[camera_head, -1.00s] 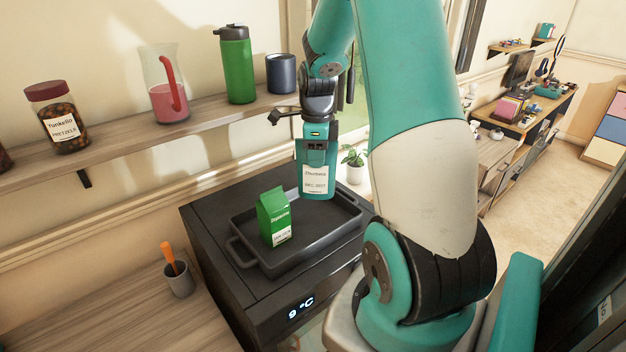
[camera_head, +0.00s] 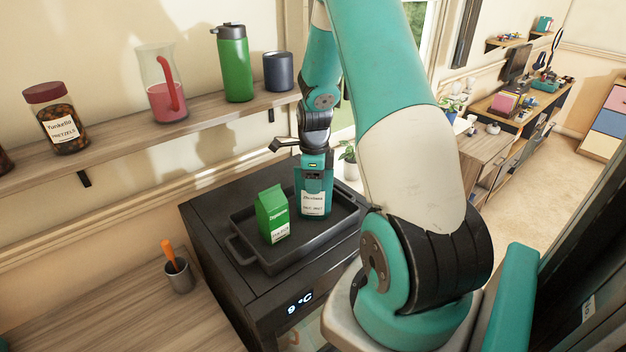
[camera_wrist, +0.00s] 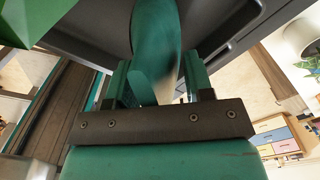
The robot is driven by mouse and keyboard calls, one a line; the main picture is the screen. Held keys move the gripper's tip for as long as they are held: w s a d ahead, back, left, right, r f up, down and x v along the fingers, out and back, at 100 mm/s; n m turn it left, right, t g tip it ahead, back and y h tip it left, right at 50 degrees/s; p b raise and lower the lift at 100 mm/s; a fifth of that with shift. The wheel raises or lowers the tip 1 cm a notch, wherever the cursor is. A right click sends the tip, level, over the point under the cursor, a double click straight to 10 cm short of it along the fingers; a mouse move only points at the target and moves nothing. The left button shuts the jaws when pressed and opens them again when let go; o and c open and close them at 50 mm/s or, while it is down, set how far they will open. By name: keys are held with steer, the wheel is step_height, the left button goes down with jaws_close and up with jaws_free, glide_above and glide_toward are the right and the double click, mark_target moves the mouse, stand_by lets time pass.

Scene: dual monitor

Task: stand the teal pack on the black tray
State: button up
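The teal pack (camera_head: 314,203) with a white label is upright over the right half of the black tray (camera_head: 246,258). My gripper (camera_head: 315,180) is shut on its upper part from above. In the wrist view the pack (camera_wrist: 156,40) sits between the two fingers of my gripper (camera_wrist: 158,82). The pack's base is within the tray's rim, at or very near the floor; I cannot tell whether it touches.
A green carton (camera_head: 272,214) stands in the tray's left half, close to the pack with a small gap. The tray lies on a black appliance (camera_head: 215,247). A shelf (camera_head: 150,128) with a jar, pitcher, bottle and cup runs behind. A grey cup (camera_head: 179,275) stands at left.

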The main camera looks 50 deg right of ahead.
steer(key=shift+o, duration=0.7)
steer(key=shift+r, duration=0.1)
